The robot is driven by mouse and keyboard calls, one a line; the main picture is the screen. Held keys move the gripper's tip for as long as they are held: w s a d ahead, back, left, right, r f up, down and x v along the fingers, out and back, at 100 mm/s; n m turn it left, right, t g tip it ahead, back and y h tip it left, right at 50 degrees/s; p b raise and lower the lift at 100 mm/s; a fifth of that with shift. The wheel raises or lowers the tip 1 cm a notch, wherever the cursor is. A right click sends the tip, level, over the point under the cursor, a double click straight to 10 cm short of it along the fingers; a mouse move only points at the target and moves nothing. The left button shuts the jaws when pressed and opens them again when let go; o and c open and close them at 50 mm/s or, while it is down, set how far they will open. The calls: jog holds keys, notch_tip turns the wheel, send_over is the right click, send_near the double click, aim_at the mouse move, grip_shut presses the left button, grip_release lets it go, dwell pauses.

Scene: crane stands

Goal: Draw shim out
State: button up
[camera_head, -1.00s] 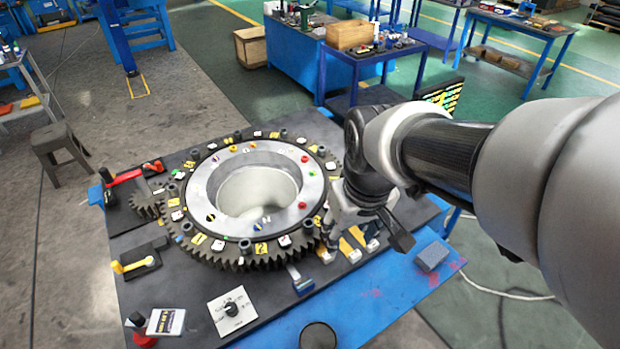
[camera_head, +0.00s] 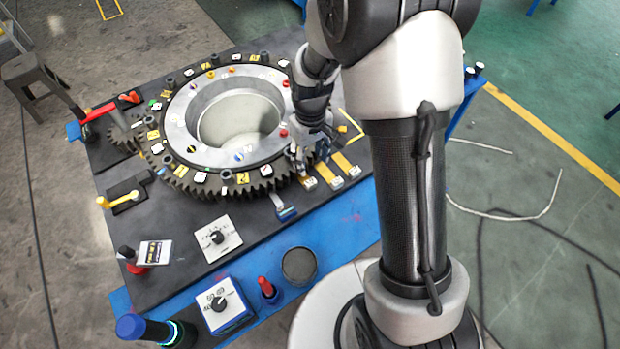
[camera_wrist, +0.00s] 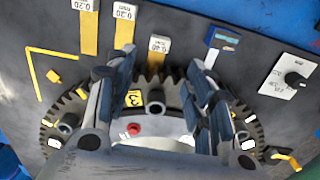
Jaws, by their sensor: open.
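Three yellow shim strips with white end tags lie at the near right edge of the gear ring. In the wrist view the tags seem to read 0.20 (camera_wrist: 84,5), 0.20 (camera_wrist: 124,11) and 0.40 (camera_wrist: 159,44). The 0.40 shim's yellow strip runs toward the gear teeth, and its inner part is hidden or hard to see. My gripper (camera_wrist: 160,72) is open, with its fingers on either side of this shim's line and nothing between them. In the head view my gripper (camera_head: 312,155) is over the ring's right rim, beside the shim tags (camera_head: 310,183).
The toothed gear ring (camera_head: 178,180) has bolts and tags around its top. A blue-tagged piece (camera_head: 285,212) lies left of the shims. A dial plate (camera_head: 217,239), a round dark cup (camera_head: 299,266) and a red-topped peg (camera_head: 266,288) stand nearer. A yellow-handled lever (camera_head: 122,200) is at left.

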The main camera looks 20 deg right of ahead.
aim_at(310, 182)
notch_tip(310, 182, down, 12)
jog(key=shift+r+b, duration=0.15)
jog(key=shift+b, duration=0.95)
jog(key=shift+c, duration=0.2)
grip_shut()
